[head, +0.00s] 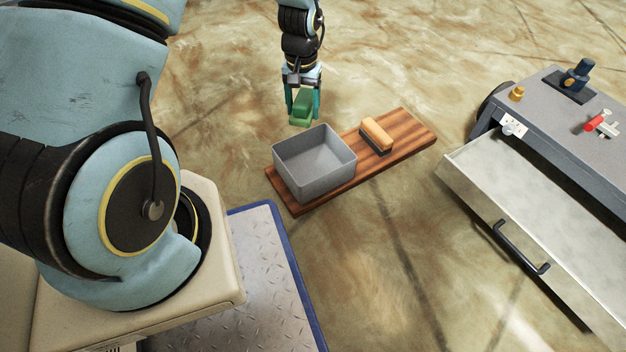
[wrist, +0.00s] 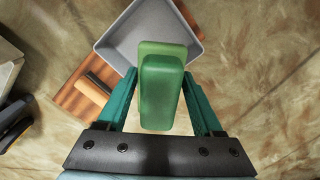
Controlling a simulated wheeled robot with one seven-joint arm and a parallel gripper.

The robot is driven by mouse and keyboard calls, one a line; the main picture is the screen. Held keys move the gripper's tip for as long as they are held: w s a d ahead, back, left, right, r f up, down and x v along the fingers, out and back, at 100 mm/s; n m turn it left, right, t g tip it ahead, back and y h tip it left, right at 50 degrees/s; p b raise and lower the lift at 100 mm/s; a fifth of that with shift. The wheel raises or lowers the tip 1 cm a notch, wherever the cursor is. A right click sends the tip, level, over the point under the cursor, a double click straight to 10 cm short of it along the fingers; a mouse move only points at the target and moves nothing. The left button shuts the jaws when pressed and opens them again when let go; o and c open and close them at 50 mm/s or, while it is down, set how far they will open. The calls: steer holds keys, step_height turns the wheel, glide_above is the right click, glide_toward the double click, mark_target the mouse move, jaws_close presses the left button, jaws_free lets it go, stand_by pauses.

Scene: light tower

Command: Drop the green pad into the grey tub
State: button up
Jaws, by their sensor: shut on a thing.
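My gripper (head: 303,102) is shut on the green pad (head: 302,108), with a finger on each side of it. In the head view the pad is held in the air behind the grey tub (head: 315,165), near its far rim. The tub is open at the top, looks empty and stands on the left part of a striped wooden board. In the wrist view the pad (wrist: 160,90) fills the middle between the fingers, and its far end overlaps the tub (wrist: 120,40) in the picture. Part of the tub is hidden behind the pad there.
A brush with an orange-brown handle (head: 377,133) lies on the wooden board (head: 415,130), right of the tub. At the right stands a grey cabinet (head: 530,100) with a pulled-out drawer (head: 500,190). A dark blue tool and a red-handled item are on its top.

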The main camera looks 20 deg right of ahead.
steer(key=s+d+f+m+b, duration=0.1)
steer(key=s+d+f+b, duration=0.1)
steer(key=f+b, duration=0.6)
step_height(320, 180, down, 2)
steer(key=shift+s+d+f, duration=0.2)
steer(key=shift+s+d, duration=0.05)
steer(key=shift+d, duration=0.45)
steer(key=o, duration=1.3)
steer(key=shift+o, duration=0.2)
steer(key=shift+r, duration=0.15)
step_height(320, 180, up, 11)
steer(key=p, duration=0.5)
steer(key=shift+f+p, duration=0.2)
steer(key=shift+p, duration=0.1)
